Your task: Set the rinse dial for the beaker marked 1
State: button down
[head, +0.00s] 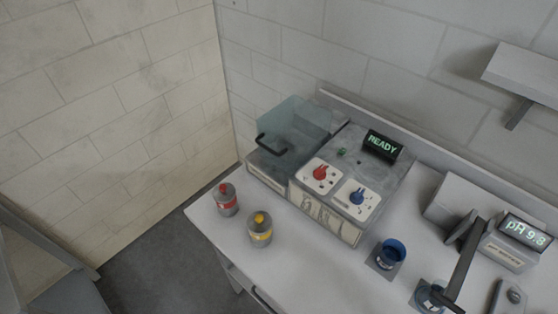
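The washer (350,225) stands on the bench against the back wall, with a display (383,146) reading READY. Its top has a red dial (320,173) and a blue dial (357,196), each on a white plate with small marks too small to read. I cannot tell which one is the rinse dial. A beaker with blue contents (391,253) stands on a dark square right of the washer. A second beaker (430,298) stands nearer the front right, partly hidden behind a dark arm-like part. No mark 1 is legible on either beaker. My gripper is not in view.
A clear lid (296,122) with a black handle covers the washer's left part. A red-capped bottle (226,199) and a yellow-capped bottle (260,230) stand at the bench's front left. A meter display (525,232) reads pH 9.8. A shelf (525,72) juts out upper right.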

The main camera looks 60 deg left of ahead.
aim_at(357, 198)
jog(key=u, duration=1.75)
